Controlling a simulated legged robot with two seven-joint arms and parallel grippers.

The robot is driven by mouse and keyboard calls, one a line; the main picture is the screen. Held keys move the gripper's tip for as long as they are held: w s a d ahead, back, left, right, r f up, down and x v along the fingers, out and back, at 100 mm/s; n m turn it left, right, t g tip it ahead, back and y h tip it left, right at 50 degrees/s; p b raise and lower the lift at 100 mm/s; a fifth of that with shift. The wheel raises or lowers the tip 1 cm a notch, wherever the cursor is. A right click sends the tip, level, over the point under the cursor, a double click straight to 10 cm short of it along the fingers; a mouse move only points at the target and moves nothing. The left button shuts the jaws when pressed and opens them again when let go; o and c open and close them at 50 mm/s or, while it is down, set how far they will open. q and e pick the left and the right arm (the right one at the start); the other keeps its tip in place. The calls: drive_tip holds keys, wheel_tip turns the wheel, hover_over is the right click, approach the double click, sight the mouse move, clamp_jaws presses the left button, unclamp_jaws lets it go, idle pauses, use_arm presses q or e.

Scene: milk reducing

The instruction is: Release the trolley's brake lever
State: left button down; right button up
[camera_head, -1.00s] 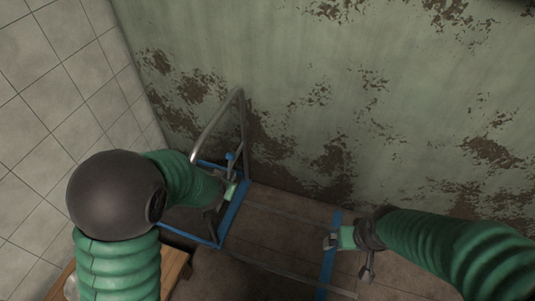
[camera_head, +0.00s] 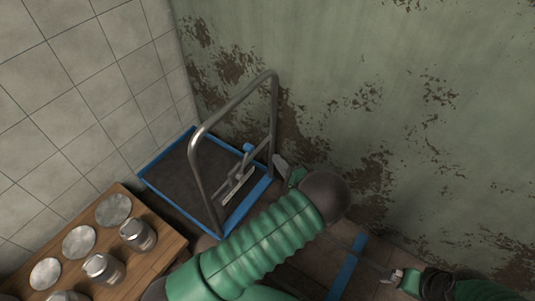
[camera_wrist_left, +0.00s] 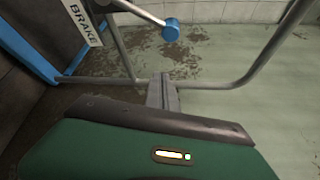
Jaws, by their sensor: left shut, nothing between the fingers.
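The trolley has a blue rim (camera_head: 156,187), a dark deck and a tall bent metal handle (camera_head: 230,105). Its brake lever ends in a blue knob (camera_head: 248,148), beside a pale plate (camera_head: 237,186). In the left wrist view the lever's rod runs to the blue knob (camera_wrist_left: 171,31), near a plate reading BRAKE (camera_wrist_left: 84,22). My left gripper (camera_head: 285,166) is shut and empty, just right of the handle and apart from the knob. Its fingers (camera_wrist_left: 162,90) show below the knob in the wrist view. My right gripper (camera_head: 390,277) is at the lower right; its jaws are unclear.
A wooden table (camera_head: 160,259) at the lower left bears several metal lids and jars (camera_head: 138,234). A tiled wall is at the left and a peeling green wall (camera_head: 400,90) behind. A blue floor strip (camera_head: 346,268) lies between the trolley and my right gripper.

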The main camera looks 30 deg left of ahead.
sight(244, 162)
use_arm(q)
drive_tip(key=w+a+b, duration=0.1)
drive_tip(key=a+b, duration=0.1)
drive_tip(key=a, duration=0.6)
drive_tip(key=shift+a, duration=0.2)
drive_tip(key=shift+a, duration=0.1)
drive_tip(key=shift+r, duration=0.1)
